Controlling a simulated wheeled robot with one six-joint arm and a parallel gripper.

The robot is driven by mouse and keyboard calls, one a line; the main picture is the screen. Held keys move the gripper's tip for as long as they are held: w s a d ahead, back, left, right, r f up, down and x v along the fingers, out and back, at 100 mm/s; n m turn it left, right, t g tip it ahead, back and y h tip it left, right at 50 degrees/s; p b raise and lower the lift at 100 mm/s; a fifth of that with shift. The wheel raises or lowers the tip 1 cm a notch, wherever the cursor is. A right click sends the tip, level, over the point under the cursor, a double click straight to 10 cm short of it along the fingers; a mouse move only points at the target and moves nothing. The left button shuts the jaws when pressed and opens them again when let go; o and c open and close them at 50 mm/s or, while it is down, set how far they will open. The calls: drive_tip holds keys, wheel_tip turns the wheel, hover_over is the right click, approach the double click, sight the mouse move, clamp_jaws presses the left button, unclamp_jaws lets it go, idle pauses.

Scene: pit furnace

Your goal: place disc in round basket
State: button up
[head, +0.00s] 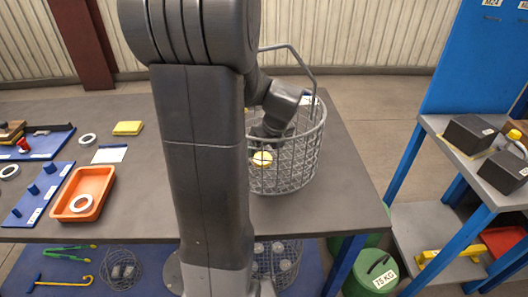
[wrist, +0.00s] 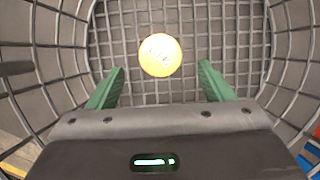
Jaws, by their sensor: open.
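A round wire basket (head: 318,150) stands on the grey table, with a raised handle. A pale yellow disc (head: 262,159) shows through its mesh near the bottom. In the wrist view the disc (wrist: 160,55) lies on the basket's grid floor (wrist: 225,25), with what looks like a marking on its face. My gripper (wrist: 161,68) is inside the basket, its two green fingers apart on either side, nearer the camera than the disc, with no visible contact. In the head view my arm hides part of the basket and the fingers.
An orange tray (head: 62,213) with a white ring (head: 82,205) is at the left. Blue boards, another white ring (head: 88,139) and a yellow block (head: 128,128) lie nearby. A blue-framed shelf (head: 440,128) with dark boxes stands at the right.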

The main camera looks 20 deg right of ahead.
drive_tip(key=v, duration=0.7)
drive_tip(key=x, duration=1.2)
drive_tip(key=shift+f+b, duration=0.1)
drive_tip(key=shift+b, duration=0.3)
drive_tip(key=shift+r, duration=1.75)
